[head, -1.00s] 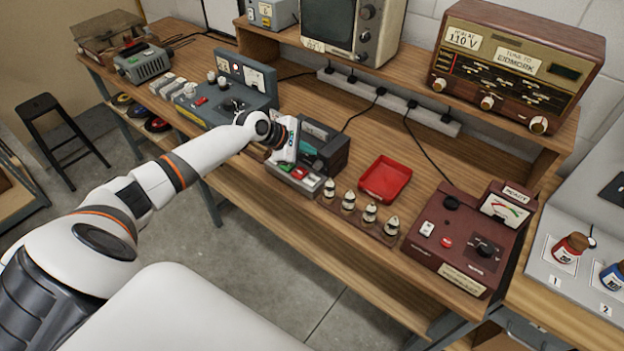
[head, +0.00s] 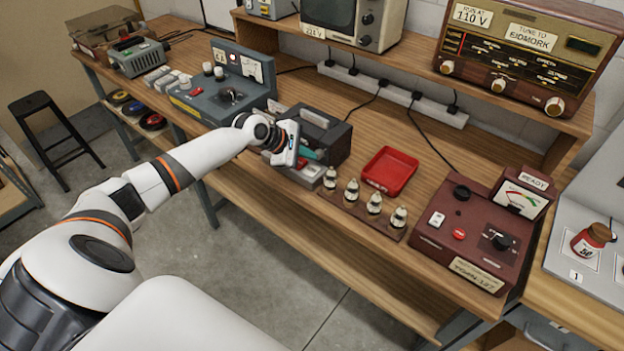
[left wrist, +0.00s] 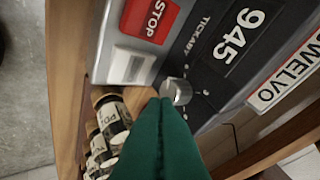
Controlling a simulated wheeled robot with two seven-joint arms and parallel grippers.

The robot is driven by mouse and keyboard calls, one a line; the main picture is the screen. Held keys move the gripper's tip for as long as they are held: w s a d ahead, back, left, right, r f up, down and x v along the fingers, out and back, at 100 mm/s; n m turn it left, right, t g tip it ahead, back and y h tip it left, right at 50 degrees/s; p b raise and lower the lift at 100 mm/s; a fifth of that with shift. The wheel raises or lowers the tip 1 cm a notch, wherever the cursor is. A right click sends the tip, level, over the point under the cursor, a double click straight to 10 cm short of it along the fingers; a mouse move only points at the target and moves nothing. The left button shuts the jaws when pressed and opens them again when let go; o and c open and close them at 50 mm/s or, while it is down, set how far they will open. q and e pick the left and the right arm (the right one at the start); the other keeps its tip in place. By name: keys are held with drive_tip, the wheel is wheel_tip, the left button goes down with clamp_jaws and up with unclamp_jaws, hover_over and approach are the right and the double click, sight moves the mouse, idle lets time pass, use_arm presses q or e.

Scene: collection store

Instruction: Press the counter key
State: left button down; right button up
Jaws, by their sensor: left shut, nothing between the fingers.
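The counter unit (head: 335,140) is a dark grey box on the bench. The left wrist view shows its display reading 945 (left wrist: 240,36), a red STOP key (left wrist: 150,17), a plain white key (left wrist: 128,66) and a round metal knob or button (left wrist: 180,91). My left gripper (head: 307,154) is over the unit's front part and hides some keys in the head view. Its green fingers (left wrist: 165,103) are shut and empty, with tips overlapping the round metal part's edge; I cannot tell whether they touch. My right gripper is not in view.
Several small labelled bottles (head: 351,193) stand in a wooden rack right beside the unit. A red tray (head: 389,171), a maroon meter box (head: 470,232) and a grey control box (head: 222,92) are on the bench. Cables run behind. Bare wood lies around the tray.

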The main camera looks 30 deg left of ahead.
sight(316, 169)
use_arm(q)
wheel_tip(316, 169, down, 2)
drive_tip(key=shift+f, duration=0.25)
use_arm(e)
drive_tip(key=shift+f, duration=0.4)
use_arm(q)
drive_tip(key=shift+f, duration=0.1)
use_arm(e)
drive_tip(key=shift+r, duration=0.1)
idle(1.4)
use_arm(q)
drive_tip(key=shift+f, duration=0.3)
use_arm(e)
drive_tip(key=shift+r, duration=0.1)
use_arm(q)
drive_tip(key=shift+f, duration=0.5)
idle(0.6)
drive_tip(key=shift+r+p, duration=0.85)
drive_tip(key=shift+p, duration=0.35)
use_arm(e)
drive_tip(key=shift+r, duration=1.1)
